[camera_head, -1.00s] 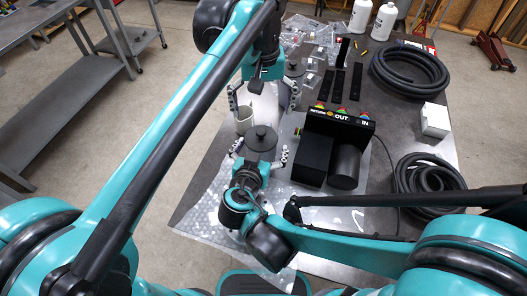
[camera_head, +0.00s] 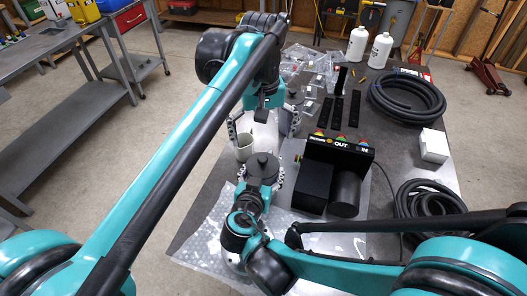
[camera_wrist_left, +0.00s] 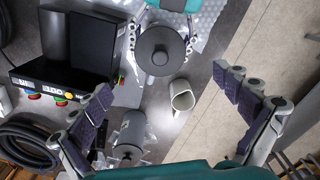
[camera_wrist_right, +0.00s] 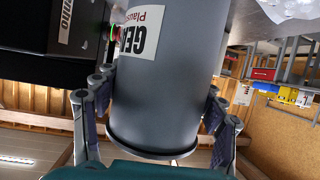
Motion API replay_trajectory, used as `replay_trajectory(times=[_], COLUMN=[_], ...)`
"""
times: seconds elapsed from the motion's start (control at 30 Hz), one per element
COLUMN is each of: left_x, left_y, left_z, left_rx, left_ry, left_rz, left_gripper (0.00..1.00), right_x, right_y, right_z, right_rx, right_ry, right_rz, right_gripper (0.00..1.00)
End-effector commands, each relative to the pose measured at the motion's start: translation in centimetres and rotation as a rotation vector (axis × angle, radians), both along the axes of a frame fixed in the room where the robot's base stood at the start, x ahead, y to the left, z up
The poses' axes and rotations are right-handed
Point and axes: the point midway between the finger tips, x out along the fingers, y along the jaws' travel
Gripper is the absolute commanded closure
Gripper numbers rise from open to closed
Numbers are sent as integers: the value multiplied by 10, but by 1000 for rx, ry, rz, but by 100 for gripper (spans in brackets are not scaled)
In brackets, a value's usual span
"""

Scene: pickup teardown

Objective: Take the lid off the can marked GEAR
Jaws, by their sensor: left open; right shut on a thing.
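The grey can marked GEAR (camera_wrist_right: 160,85) stands on the table, its label partly cut off in the right wrist view. Its dark round lid with a knob (camera_head: 262,166) is on top; the lid also shows from above in the left wrist view (camera_wrist_left: 160,50). My right gripper (camera_head: 260,184) is shut on the can's body, one finger on each side, below the lid. My left gripper (camera_head: 263,128) is open and empty, its fingers spread wide, behind and above the can in the head view.
A second grey lidded can (camera_wrist_left: 128,138) and a pale cup (camera_wrist_left: 182,98) stand close by. A black control box (camera_head: 340,146) is right of the GEAR can. Black hose coils (camera_head: 408,97) and a white box (camera_head: 433,147) lie farther right. Bubble wrap (camera_head: 205,225) covers the near left.

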Motion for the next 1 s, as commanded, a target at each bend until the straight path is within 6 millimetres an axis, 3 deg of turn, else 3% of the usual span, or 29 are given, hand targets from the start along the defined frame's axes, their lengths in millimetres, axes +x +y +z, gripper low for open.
replay_trajectory(times=[0.6, 0.8, 1.0], left_x=[2, 1, 2], left_y=[-2, -2, -2], left_z=[32, 38, 31], left_rx=[0, 0, 1], left_ry=[2, 2, 3], left_rz=[1398, 1657, 1728], left_gripper=[0, 0, 0], right_x=[-1, -1, -1], right_y=[0, 0, 0], right_z=[-1, -1, -1], right_rx=[2, 3, 3], right_ry=[3, 2, 3], right_rz=[-2, -2, -2], right_gripper=[82, 82, 82])
